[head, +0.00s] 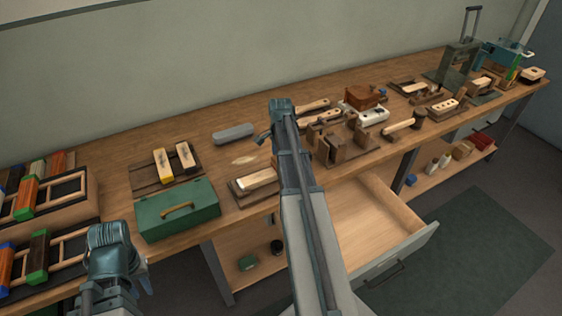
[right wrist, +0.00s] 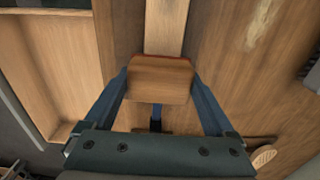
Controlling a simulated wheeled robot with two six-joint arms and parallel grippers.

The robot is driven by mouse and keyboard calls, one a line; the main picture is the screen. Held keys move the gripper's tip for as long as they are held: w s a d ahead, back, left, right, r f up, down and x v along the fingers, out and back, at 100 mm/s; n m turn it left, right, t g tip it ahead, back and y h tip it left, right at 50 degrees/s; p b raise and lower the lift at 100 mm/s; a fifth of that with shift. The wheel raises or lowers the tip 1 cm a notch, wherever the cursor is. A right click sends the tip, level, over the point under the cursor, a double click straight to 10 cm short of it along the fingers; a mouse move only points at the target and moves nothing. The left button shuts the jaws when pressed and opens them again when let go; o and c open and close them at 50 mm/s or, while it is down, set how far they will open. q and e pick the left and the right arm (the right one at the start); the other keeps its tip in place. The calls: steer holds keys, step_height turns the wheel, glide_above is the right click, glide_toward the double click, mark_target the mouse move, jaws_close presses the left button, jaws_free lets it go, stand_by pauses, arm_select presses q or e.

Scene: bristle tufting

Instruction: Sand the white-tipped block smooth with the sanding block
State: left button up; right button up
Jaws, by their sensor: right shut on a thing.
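My right gripper (right wrist: 160,80) is shut on a wooden sanding block (right wrist: 160,84) with a thin red layer along its far edge. A pale wooden block (head: 257,179) lies in a dark wooden holder (head: 240,194) near the front edge of the bench. In the right wrist view the pale block (right wrist: 164,25) runs straight ahead from the sanding block. I cannot tell whether they touch. No white tip can be made out. In the head view my right arm hides its gripper. My left gripper (head: 143,277) is low at the left, before the bench, its fingers mostly hidden.
A green toolbox (head: 178,210) stands left of the holder, and a grey bar (head: 233,133) lies behind it. An open drawer (head: 360,215) juts out below the bench. Wooden fixtures and tools crowd the right. A bare stretch with a pale patch (head: 245,159) lies behind the holder.

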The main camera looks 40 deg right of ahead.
mark_target(251, 179)
steer(key=shift+w+a, duration=0.2)
steer(key=shift+a, duration=0.7)
steer(key=shift+w+a, duration=0.2)
steer(key=shift+a, duration=0.7)
steer(key=shift+a, duration=0.1)
steer(key=shift+w+a+f, duration=0.1)
steer(key=shift+w+a, duration=0.05)
steer(key=shift+a, duration=0.75)
steer(key=shift+w+a, duration=0.15)
steer(key=shift+a, duration=0.8)
steer(key=shift+c, duration=0.8)
steer(key=shift+w+a, duration=0.3)
steer(key=shift+a, duration=0.65)
steer(key=shift+w+a, duration=0.25)
steer(key=shift+a, duration=0.65)
step_height(251, 179, up, 6)
steer(key=p, duration=0.6)
steer(key=shift+d, duration=0.1)
